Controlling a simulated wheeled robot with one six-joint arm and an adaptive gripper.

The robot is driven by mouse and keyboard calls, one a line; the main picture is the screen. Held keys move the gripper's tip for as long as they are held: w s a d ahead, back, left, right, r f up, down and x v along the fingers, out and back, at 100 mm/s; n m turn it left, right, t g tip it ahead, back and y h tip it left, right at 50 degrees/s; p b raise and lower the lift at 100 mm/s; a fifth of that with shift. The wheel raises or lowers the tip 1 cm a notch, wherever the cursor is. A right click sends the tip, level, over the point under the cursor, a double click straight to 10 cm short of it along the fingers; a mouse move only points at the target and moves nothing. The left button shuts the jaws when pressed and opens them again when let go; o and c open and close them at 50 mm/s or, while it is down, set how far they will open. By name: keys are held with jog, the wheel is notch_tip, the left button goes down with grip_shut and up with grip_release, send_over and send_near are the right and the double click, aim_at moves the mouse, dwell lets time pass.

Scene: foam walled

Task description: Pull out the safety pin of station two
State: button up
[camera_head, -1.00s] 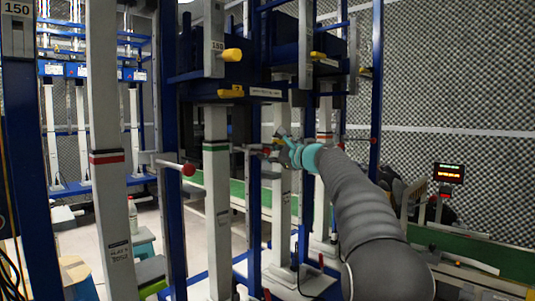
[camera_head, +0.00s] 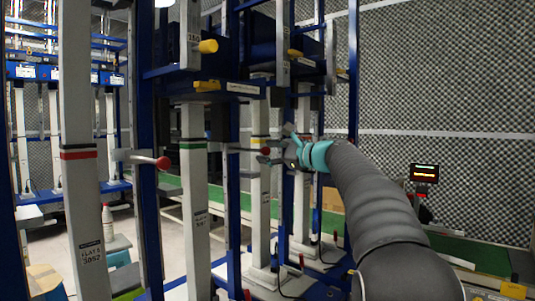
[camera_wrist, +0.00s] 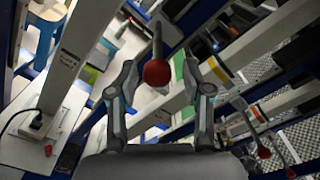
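A safety pin with a red ball head (camera_wrist: 157,72) on a thin grey rod lies between the two fingers of my gripper (camera_wrist: 159,64) in the wrist view. The fingers are spread, with gaps on both sides of the ball. In the head view my gripper (camera_head: 280,152) is beside a red ball (camera_head: 265,151) on a rod at the middle posts, partly overlapping in view. Another red-headed pin (camera_head: 163,163) sticks out of the nearer post on the left. I cannot read station numbers for these pins.
White posts (camera_head: 194,225) and blue frames stand close around the arm. Yellow knobs (camera_head: 208,46) stick out above the pins. A lit display (camera_head: 424,172) stands at the right by a green belt (camera_head: 480,252).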

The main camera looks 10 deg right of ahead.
jog(key=shift+a, duration=0.25)
jog(key=v, duration=1.2)
jog(key=shift+w, duration=0.1)
notch_tip(320, 180, down, 10)
jog(key=d+n+g+h, duration=0.2)
jog(key=n+h, duration=0.1)
jog(key=s+a+f+n+g+h, duration=0.1)
jog(key=s+f+n+g, duration=0.1)
jog(key=s+f, duration=0.3)
jog(key=s+a+f+n+g+h, duration=0.2)
jog(key=f, duration=0.5)
jog(key=s+a+f+n+g+h, duration=0.1)
jog(key=s+a+f+n, duration=0.2)
jog(key=s, duration=0.6)
jog(key=s+a+f+n+g+h+p, duration=0.1)
jog(key=s+a+f+n, duration=0.3)
jog(key=s, duration=0.6)
jog(key=s+a+f+n+g+h, duration=0.1)
jog(key=s+a+f+n, duration=0.3)
jog(key=s, duration=0.6)
jog(key=shift+f+n+h, duration=0.8)
jog(key=shift+f+n, duration=0.1)
jog(key=shift+f, duration=0.3)
